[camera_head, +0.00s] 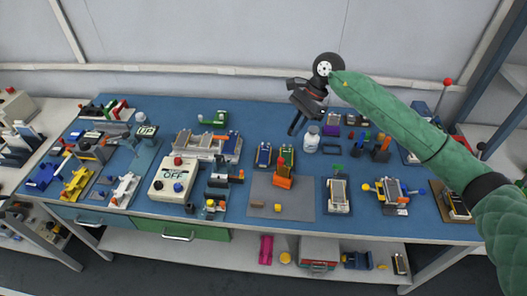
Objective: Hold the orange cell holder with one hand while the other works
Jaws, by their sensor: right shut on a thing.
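The orange cell holder (283,181) stands upright on a grey mat (258,203) near the middle of the blue bench, with a red part at its top. My right gripper (298,122) hangs above the back of the bench, behind the holder and apart from it. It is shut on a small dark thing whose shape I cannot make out. My left gripper is not in view.
A white control box (172,180) stands left of the mat. A white jar (312,140) stands close to the right gripper. Several fixtures crowd both sides of the blue bench (350,232). The mat's right part is clear.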

